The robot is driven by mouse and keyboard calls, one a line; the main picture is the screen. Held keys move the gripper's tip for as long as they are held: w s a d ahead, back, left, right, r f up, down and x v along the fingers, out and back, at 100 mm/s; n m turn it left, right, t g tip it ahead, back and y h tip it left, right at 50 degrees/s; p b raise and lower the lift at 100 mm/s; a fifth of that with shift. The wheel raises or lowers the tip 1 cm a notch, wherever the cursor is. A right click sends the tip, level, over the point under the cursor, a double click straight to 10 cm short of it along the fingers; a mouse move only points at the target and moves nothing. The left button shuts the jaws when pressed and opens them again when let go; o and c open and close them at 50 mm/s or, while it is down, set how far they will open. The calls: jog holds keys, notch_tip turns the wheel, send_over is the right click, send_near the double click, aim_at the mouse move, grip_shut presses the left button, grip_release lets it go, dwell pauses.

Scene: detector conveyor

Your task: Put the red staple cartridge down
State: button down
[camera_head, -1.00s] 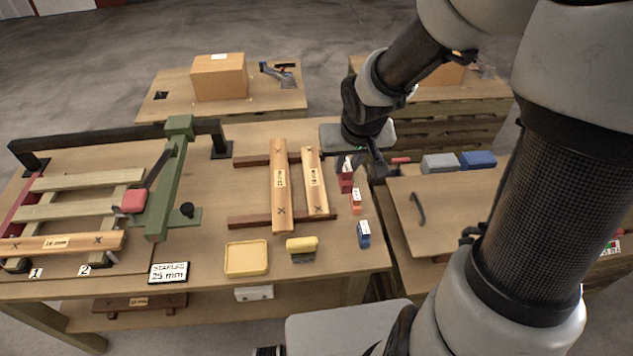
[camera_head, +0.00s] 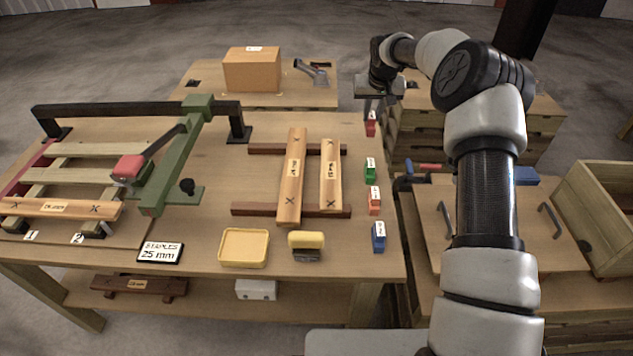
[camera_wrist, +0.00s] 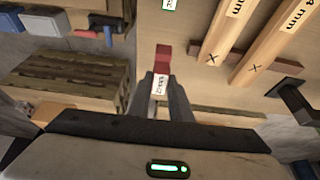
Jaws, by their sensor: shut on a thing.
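The red staple cartridge (camera_head: 371,124) stands roughly upright at the back right of the workbench (camera_head: 345,262), behind the other cartridges. My gripper (camera_head: 374,105) is above it, pointing down, with its fingers shut on the cartridge's upper part. In the wrist view the red cartridge (camera_wrist: 162,62) with its white label sits between the fingertips (camera_wrist: 160,84). Whether its base touches the bench top cannot be told.
A green cartridge (camera_head: 370,170), an orange cartridge (camera_head: 375,201) and a blue cartridge (camera_head: 378,237) line the bench's right edge towards the front. Labelled wooden bars (camera_head: 291,178) lie to the left. A drop separates this bench from the right-hand one (camera_head: 425,210).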

jog(key=f, duration=1)
jog(key=shift+w+d, duration=0.1)
jog(key=shift+w, duration=0.1)
jog(key=shift+f, duration=0.1)
jog(key=shift+f, duration=0.2)
jog(key=c, duration=1.6)
grip_release()
